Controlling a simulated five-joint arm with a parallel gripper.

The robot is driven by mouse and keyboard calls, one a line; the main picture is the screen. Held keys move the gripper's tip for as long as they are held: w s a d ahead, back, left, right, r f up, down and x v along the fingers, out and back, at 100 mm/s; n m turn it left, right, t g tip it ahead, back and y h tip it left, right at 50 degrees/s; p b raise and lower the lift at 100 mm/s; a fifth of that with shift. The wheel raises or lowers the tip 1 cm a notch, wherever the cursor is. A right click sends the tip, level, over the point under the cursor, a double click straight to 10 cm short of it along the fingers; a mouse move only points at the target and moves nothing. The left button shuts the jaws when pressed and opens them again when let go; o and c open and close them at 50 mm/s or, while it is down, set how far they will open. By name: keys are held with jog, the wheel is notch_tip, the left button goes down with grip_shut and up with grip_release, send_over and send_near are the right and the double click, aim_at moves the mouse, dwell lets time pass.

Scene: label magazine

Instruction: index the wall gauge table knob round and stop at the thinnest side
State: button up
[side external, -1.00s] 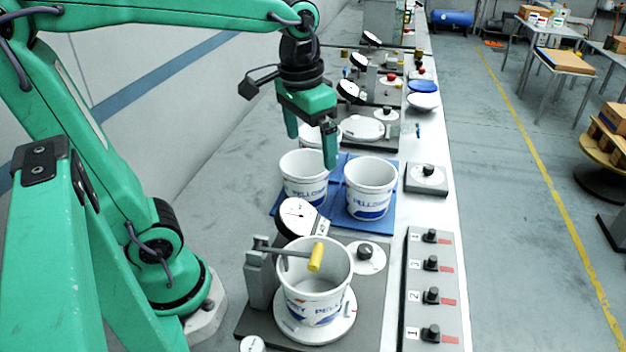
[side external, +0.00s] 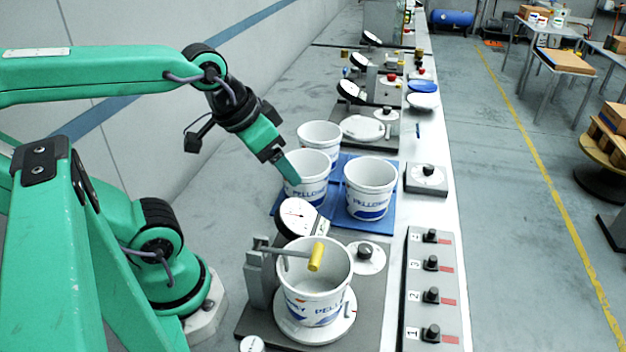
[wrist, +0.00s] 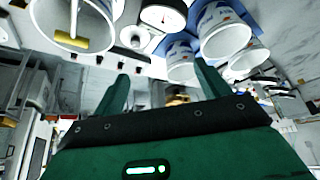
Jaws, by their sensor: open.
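The wall gauge table stands at the near end of the bench. A white tub (side external: 300,296) sits upright on its round white plate (side external: 287,331). A dark knob (side external: 366,251) on a pale disc is right of the tub, and a dial gauge (side external: 297,215) is behind it. A bar with a yellow handle (side external: 316,257) reaches over the tub rim. My gripper (side external: 288,168) is tilted by the rear tubs, well away from the knob; contact with the tubs cannot be told. In the wrist view my gripper (wrist: 162,72) is open and empty. The dial's finer marks are too small to read.
Several white tubs (side external: 370,178) stand on a blue mat (side external: 388,216) behind the gauge. A grey panel with several numbered knobs (side external: 418,285) lies to the right. Another knob box (side external: 426,180) and more gauge stations stand farther back. Open floor lies right of the bench.

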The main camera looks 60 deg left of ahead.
jog(key=shift+w, duration=0.1)
jog(key=c, duration=0.4)
jog(key=shift+w+d+f+n, duration=0.2)
jog(key=shift+w+n, duration=0.2)
jog(key=shift+w, duration=0.15)
jog(key=n+g, duration=0.5)
jog(key=n, duration=0.5)
send_near(365, 248)
jog(key=shift+w+a, duration=0.1)
jog(key=shift+a, duration=0.1)
jog(key=shift+w+d+f+g, duration=0.2)
jog(key=shift+d+f+g, duration=0.1)
jog(key=shift+f, duration=0.25)
jog(key=shift+a+f, duration=0.1)
jog(key=shift+f, duration=3.8)
